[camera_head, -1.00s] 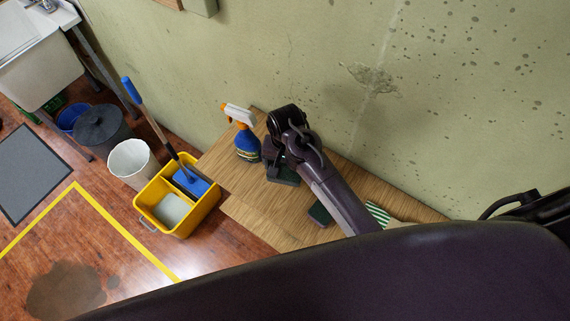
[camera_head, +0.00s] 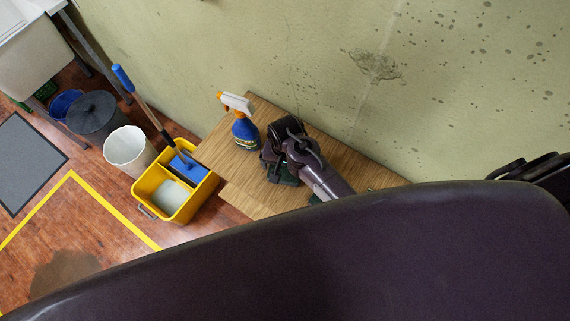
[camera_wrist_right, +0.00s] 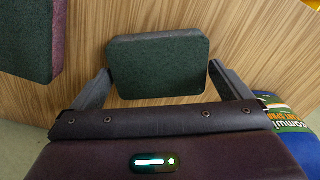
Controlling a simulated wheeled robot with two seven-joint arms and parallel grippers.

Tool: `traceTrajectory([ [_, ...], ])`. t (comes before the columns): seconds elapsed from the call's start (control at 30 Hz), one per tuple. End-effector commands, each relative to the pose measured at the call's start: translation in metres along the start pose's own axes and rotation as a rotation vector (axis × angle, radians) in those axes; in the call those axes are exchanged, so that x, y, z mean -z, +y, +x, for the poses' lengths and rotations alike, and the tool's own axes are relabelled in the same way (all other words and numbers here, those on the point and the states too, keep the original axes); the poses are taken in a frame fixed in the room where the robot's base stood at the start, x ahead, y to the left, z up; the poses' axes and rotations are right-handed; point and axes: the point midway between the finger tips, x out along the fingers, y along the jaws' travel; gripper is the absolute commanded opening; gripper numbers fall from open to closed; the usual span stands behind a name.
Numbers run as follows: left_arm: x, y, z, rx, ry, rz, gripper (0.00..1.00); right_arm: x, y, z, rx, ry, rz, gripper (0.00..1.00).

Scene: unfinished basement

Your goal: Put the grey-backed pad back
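A second green pad with a maroon back (camera_wrist_right: 28,38) is at the left of the right wrist view. My left gripper is not in view.
A blue spray bottle (camera_head: 244,133) stands on the bench (camera_head: 215,150) close beside the right gripper; its label (camera_wrist_right: 295,125) shows at the wrist view's right edge. A yellow mop bucket (camera_head: 152,190) stands off the bench's left end. My own dark body hides the near bench.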

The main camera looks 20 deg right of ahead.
Motion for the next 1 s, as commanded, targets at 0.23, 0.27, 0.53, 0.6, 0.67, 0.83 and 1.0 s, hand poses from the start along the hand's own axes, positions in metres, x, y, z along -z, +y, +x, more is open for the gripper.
traceTrajectory([
  [0.23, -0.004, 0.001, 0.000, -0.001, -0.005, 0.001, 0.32, 0.000, 0.000, -0.002, 0.000, 0.000, 0.000, 1.00],
  [0.27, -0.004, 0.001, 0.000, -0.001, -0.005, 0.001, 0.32, 0.000, 0.000, -0.002, 0.000, 0.000, 0.000, 1.00],
  [0.53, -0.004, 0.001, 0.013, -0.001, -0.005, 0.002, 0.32, 0.001, -0.001, -0.037, 0.003, 0.005, 0.000, 1.00],
  [0.6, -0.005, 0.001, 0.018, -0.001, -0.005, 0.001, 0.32, 0.001, -0.001, -0.053, 0.004, 0.005, -0.001, 1.00],
  [0.67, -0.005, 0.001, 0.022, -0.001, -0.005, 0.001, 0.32, 0.001, -0.001, -0.067, 0.003, 0.004, -0.001, 1.00],
  [0.83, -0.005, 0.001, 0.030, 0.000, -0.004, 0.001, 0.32, 0.001, 0.000, -0.099, 0.003, 0.003, 0.000, 1.00],
  [1.0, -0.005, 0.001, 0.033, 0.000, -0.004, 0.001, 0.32, 0.000, 0.000, -0.117, 0.000, 0.000, 0.000, 1.00],
])
